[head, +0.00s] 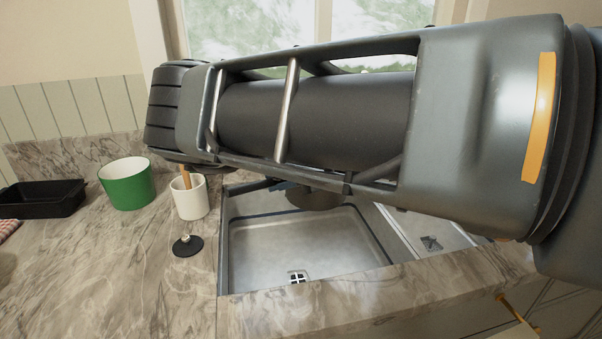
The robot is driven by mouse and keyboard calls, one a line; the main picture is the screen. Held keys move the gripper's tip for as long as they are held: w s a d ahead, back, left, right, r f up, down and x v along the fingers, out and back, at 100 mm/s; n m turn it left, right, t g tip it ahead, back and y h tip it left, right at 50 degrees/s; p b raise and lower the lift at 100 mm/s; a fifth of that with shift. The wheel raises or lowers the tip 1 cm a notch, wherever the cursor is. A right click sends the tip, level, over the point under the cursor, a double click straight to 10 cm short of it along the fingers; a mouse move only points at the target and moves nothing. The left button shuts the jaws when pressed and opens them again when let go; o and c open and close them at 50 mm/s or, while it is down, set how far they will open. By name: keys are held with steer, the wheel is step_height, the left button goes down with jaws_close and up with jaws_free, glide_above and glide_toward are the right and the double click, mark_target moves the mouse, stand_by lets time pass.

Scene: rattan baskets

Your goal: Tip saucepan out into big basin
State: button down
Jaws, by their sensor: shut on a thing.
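The saucepan (314,199) shows as a dark rounded shape just below my arm, above the back part of the big basin. Most of it is hidden behind my arm, so its tilt and contents cannot be told. My gripper (275,185) shows only as a small dark part under the arm, at the saucepan's left. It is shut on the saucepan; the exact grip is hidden. The big basin (300,240) is the left, larger metal sink bowl, with a drain (298,277) near its front. No food or liquid is visible on its floor.
A smaller basin (432,243) lies to the right. Left of the sink stand a white crock (190,200) with a wooden utensil, a black stopper (187,246), a green pot (127,185) and a black tray (40,199).

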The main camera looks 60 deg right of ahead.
steer(key=shift+w+a+f, duration=0.1)
steer(key=shift+w+a, duration=0.6)
steer(key=shift+a, duration=0.25)
steer(key=shift+w+a+f+g, duration=0.1)
steer(key=shift+f+g, duration=0.35)
steer(key=shift+g, duration=0.05)
steer(key=shift+d+f+g, duration=0.3)
steer(key=shift+d+f, duration=0.05)
steer(key=shift+f, duration=0.1)
steer(key=shift+a+h, duration=0.1)
steer(key=shift+h, duration=0.2)
steer(key=shift+w+a+f+g, duration=0.15)
steer(key=shift+a+f+g, duration=0.05)
steer(key=shift+a+g, duration=0.2)
steer(key=s+d+f+g+h+b, duration=0.1)
steer(key=s+f+g+h, duration=0.1)
steer(key=f+g, duration=0.4)
steer(key=s+f+g+h+b, duration=0.1)
steer(key=s+f+g+h, duration=0.1)
steer(key=f+g, duration=0.4)
steer(key=g+h, duration=0.1)
steer(key=g, duration=0.3)
steer(key=shift+s+d+f+g+h, duration=0.25)
steer(key=shift+d+f+g+h, duration=0.05)
steer(key=shift+d, duration=0.1)
